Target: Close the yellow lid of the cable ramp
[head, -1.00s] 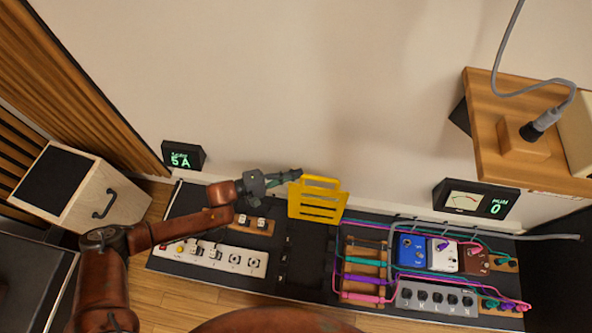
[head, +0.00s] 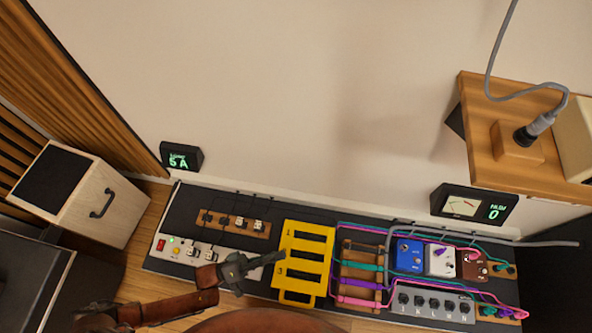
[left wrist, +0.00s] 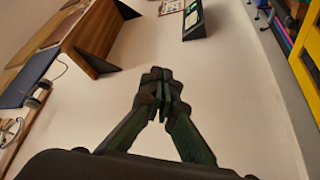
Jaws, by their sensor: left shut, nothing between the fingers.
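A corner of yellow also shows at the right edge of the left wrist view (left wrist: 306,55). My left gripper (head: 280,257) is shut and empty, over or against the lid's left part; whether it touches cannot be told. In the left wrist view its fingertips (left wrist: 162,85) are together. My right gripper is not in view.
A white power strip (head: 192,254) and a wooden socket block (head: 234,222) lie left of the lid. Colored cables on a wooden rack (head: 360,272), pedals (head: 440,259) and a grey switch box (head: 434,302) lie to the right. The wall rises behind the board.

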